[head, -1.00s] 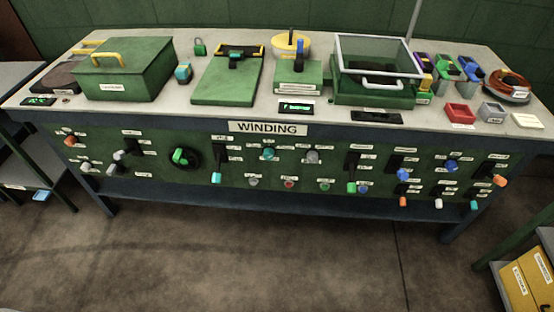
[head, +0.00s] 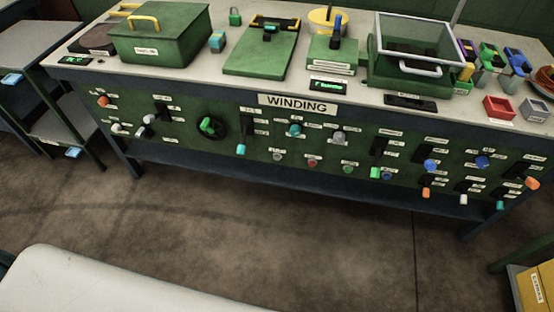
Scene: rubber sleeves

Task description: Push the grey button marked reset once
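On the green front panel (head: 180,140) under the WINDING sign (head: 297,105), a small grey button (head: 277,155) sits at the left of a low row with a red button (head: 312,162) and a green button (head: 347,169). A larger grey knob (head: 338,138) sits above and to the right. The labels are too small to read, so I cannot tell which one says reset. Neither of my grippers is in view. A white, rounded part, probably of my own arm, fills the lower left.
Levers and knobs stick out along the panel. A shelf rack (head: 50,125) stands left, a yellow box (head: 535,290) lower right. The floor in front is clear.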

